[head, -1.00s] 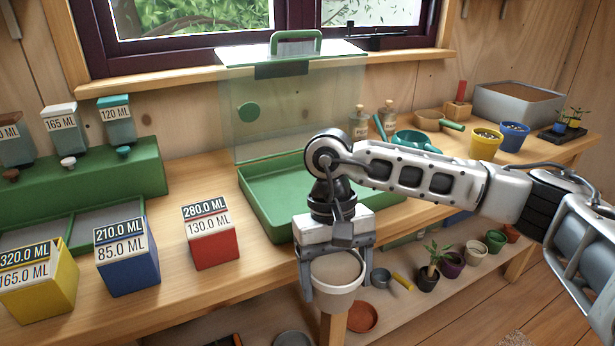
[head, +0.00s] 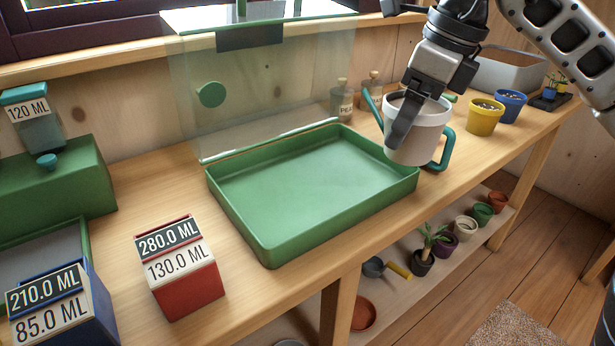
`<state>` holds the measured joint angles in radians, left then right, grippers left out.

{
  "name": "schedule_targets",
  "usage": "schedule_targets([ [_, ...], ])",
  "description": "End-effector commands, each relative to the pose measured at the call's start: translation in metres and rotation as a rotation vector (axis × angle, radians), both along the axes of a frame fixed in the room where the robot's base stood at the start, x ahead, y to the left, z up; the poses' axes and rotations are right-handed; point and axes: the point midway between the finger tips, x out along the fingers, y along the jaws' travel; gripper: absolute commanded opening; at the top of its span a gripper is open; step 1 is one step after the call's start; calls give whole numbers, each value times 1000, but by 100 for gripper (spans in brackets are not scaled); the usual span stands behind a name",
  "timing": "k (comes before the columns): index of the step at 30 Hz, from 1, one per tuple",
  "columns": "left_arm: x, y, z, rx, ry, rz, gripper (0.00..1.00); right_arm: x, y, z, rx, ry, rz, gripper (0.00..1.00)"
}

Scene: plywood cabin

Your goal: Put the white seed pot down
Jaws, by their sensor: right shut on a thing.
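The white seed pot (head: 425,142) is upright in my right gripper (head: 405,122), which is shut on its rim. One dark finger shows across the near side of the pot; the other finger is mostly hidden. In the picture the pot overlaps the back right corner of the green tray (head: 265,252) and hides most of the teal watering can (head: 446,150). It appears to be held above the bench, but its exact height I cannot tell. The tray is empty. My left gripper is not in view.
A clear panel with a green knob (head: 211,94) rises behind the tray. A red box (head: 188,290) and a blue box (head: 95,322) stand at left. Yellow (head: 484,120) and blue pots (head: 509,106) stand at right. Bare bench (head: 240,295) lies before the tray.

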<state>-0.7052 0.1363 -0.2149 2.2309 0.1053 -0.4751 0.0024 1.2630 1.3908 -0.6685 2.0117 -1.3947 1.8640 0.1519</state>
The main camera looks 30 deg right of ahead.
Motion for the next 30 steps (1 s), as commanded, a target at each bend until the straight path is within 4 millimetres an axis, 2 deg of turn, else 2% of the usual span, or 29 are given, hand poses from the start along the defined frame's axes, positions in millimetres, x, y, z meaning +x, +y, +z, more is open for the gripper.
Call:
schedule_targets([
  [5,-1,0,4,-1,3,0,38,27,15,-11,5,2,-11,44],
  [11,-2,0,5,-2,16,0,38,72,37,-33,5,3,-11,44],
  [15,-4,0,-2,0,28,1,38,95,47,-60,1,4,-12,44],
  [21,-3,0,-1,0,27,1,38,113,56,-84,2,1,-13,44],
  [26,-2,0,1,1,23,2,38,120,59,-94,2,2,-14,44],
  [30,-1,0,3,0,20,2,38,123,60,-115,0,3,-14,44],
])
